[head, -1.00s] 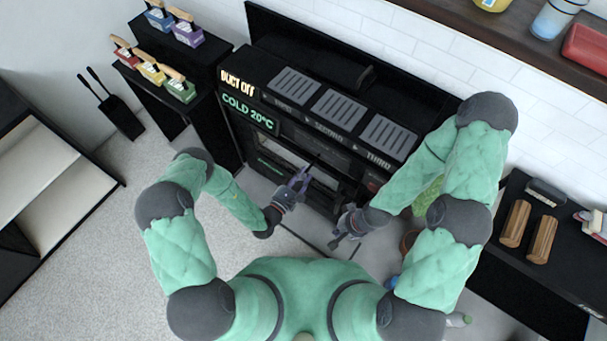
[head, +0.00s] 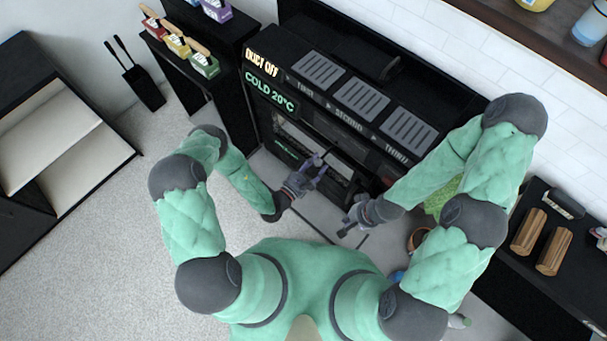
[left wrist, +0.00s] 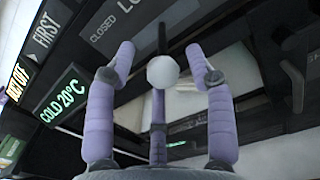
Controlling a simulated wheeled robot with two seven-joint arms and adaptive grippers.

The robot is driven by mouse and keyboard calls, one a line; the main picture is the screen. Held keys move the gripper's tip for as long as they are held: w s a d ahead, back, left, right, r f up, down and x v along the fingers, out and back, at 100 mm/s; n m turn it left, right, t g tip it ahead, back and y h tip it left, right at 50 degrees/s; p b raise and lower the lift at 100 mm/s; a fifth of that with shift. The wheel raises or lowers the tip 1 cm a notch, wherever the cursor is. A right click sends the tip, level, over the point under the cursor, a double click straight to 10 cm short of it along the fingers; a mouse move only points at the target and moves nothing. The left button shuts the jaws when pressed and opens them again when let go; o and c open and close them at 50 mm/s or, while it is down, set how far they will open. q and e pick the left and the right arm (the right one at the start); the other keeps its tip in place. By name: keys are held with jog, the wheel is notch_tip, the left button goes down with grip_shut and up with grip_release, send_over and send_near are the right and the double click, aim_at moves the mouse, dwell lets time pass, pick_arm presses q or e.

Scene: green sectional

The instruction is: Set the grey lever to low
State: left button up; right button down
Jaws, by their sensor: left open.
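The lever shows in the left wrist view as a pale grey ball knob (left wrist: 163,72) on a thin dark stem, in front of the black machine (head: 345,125). My left gripper (head: 317,168) is at the machine's front in the head view. In the left wrist view its purple fingers (left wrist: 160,52) are open, on either side of the knob, with gaps visible. Touching behind the knob cannot be told. Panel lettering near the stem reads "CLOSED" and a partly hidden "LO". My right gripper (head: 350,226) is lower and to the right, apart from the machine; its fingers are too small to read.
The lit display (head: 269,92) reads "COLD 20°C". A black stand with coloured boxes (head: 205,65) is left of the machine. A black counter with wooden rolls (head: 541,241) is at the right. Open floor (head: 110,240) lies to the left.

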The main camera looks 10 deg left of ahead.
pick_arm(q)
jog(key=v, duration=1)
jog(key=shift+s+a, duration=0.2)
dwell(0.3)
